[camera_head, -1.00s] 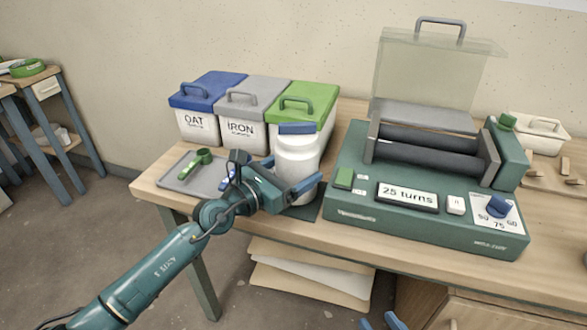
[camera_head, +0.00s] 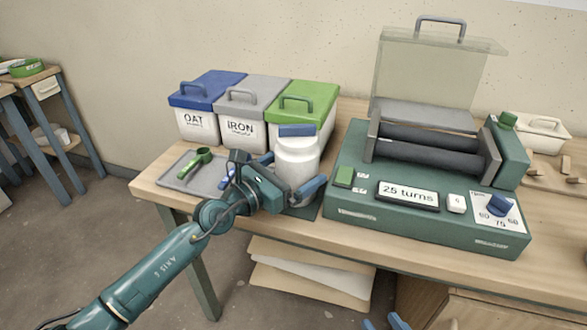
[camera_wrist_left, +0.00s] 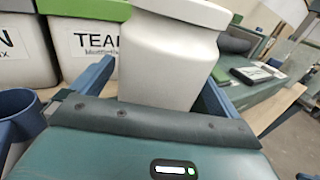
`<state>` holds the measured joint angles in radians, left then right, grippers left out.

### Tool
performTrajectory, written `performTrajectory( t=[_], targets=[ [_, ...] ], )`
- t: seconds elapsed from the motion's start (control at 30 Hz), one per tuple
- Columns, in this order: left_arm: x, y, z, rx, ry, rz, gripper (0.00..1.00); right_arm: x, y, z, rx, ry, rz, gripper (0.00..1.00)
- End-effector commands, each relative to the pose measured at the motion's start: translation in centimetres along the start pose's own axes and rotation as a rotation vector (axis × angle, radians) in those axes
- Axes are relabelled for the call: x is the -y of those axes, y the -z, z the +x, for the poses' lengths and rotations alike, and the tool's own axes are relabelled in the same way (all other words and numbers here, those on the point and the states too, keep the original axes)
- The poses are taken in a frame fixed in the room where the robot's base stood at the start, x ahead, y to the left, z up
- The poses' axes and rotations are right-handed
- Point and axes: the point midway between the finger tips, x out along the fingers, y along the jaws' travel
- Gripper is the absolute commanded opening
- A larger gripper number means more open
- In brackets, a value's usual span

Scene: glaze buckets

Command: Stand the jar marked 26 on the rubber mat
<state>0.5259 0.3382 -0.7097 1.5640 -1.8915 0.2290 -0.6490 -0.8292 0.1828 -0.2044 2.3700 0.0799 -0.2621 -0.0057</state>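The white jar (camera_head: 297,165) has a blue piece on top and appears upright over the dark rubber mat (camera_head: 303,213) at the table's front edge. No number shows on it, and its base is hidden behind my left gripper (camera_head: 288,174). That gripper's blue fingers stand on both sides of the jar. In the left wrist view, the jar (camera_wrist_left: 168,60) is between the spread fingers, with a small gap at the left one. My right gripper (camera_head: 382,322) shows only two separated blue fingertips at the bottom edge, with nothing seen between them.
Blue-, grey- and green-lidded buckets (camera_head: 240,135) stand behind the jar. A grey tray (camera_head: 172,182) with a green scoop is at left. The green roller machine (camera_head: 430,215), its clear cover raised, stands close on the right. Boards (camera_head: 310,275) lie below the table.

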Motion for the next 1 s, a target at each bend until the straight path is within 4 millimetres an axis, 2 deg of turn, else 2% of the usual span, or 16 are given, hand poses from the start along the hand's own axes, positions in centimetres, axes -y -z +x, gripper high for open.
performTrajectory(
  t=[0.07,0.1,0.2,0.33,0.7,0.83,1.0],
  targets=[
    [0.0,0.1,0.0,-0.003,0.0,0.0,1.0,0.0,0.0,0.1,0.0,0.0,0.001,0.36],
    [0.1,0.8,-0.1,-0.017,0.002,-0.002,1.0,0.0,-0.1,0.1,0.0,0.0,0.002,0.36],
    [0.0,0.8,-0.3,-0.016,0.001,-0.002,1.0,0.1,0.0,0.1,-0.001,-0.001,0.005,0.36],
    [0.0,0.6,-1.6,-0.013,0.0,-0.002,1.0,0.1,0.2,0.1,0.0,-0.002,0.01,0.36],
    [-0.1,0.5,-9.5,-0.008,-0.001,0.001,1.0,0.2,-0.1,0.6,0.005,0.002,0.012,0.36],
    [0.0,0.4,-11.6,-0.007,0.0,0.002,1.0,0.1,-0.1,0.6,-0.005,0.001,0.009,0.36],
    [0.0,0.2,-13.0,-0.003,0.0,-0.001,1.0,0.1,0.1,0.1,-0.012,-0.003,0.005,0.36]
  ],
)
